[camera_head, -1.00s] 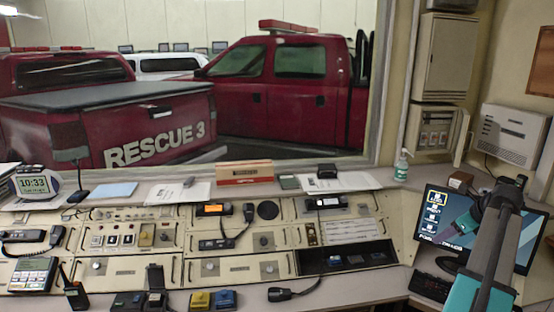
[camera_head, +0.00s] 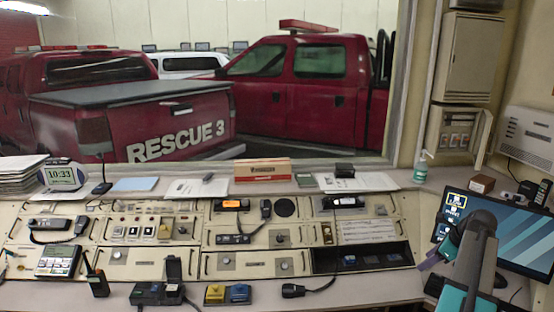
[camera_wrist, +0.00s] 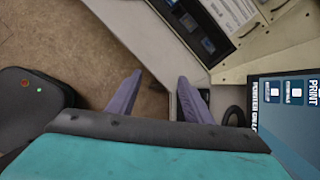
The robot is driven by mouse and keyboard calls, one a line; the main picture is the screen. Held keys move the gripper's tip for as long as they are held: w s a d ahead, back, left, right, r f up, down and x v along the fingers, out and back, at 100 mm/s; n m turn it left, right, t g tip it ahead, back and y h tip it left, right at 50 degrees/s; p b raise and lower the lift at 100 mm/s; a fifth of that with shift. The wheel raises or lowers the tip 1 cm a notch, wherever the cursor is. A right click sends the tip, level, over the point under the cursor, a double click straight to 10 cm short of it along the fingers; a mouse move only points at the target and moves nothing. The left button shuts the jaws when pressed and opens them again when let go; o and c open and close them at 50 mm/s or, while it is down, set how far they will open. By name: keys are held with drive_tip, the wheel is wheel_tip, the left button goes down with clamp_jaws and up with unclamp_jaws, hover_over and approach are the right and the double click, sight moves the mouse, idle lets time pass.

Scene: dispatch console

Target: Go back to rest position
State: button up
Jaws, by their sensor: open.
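My gripper (camera_wrist: 157,92) shows in the wrist view with its two purple fingers spread apart and nothing between them. Below the fingers are the brown floor and the edge of the pale counter. In the head view my gripper (camera_head: 438,256) is at the right, in front of the computer monitor (camera_head: 520,232), and partly hidden by my own arm. It is near the right end of the console (camera_head: 225,264). The monitor's lower left part is hidden behind the arm. The monitor also shows at the right of the wrist view (camera_wrist: 285,118).
Yellow (camera_head: 214,294) and blue (camera_head: 239,293) boxes are there too. A sanitizer bottle (camera_head: 421,168) stands by the window. Open floor (camera_wrist: 75,40) shows below the gripper.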

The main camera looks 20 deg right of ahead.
drive_tip(key=w+a+f+n+g+y, duration=0.1)
drive_tip(key=w+a+f+n, duration=0.3)
drive_tip(key=a+f, duration=0.5)
drive_tip(key=w+a+f+n+g+y, duration=0.1)
drive_tip(key=w+a+f+n+g, duration=0.15)
drive_tip(key=a+f, duration=0.65)
drive_tip(key=a+f+n+g+b, duration=0.2)
drive_tip(key=a+f+n, duration=0.6)
drive_tip(key=a+f, duration=0.8)
drive_tip(key=s+a+f+n+g, duration=0.2)
drive_tip(key=s+a+f+n, duration=0.35)
drive_tip(key=a, duration=0.45)
drive_tip(key=s+a+f+n+g, duration=0.2)
drive_tip(key=s+a+f+n, duration=0.3)
drive_tip(key=a, duration=0.4)
drive_tip(key=s+a+f+n+g+h, duration=0.1)
drive_tip(key=s+a+f+n, duration=0.1)
drive_tip(key=s, duration=0.5)
drive_tip(key=s+a+f+n+g+h+b, duration=0.1)
drive_tip(key=s+a+f+n, duration=0.2)
drive_tip(key=s+a+n, duration=0.2)
drive_tip(key=s, duration=0.3)
drive_tip(key=shift+s+a+f, duration=0.2)
drive_tip(key=shift+f, duration=0.15)
drive_tip(key=shift+w, duration=0.15)
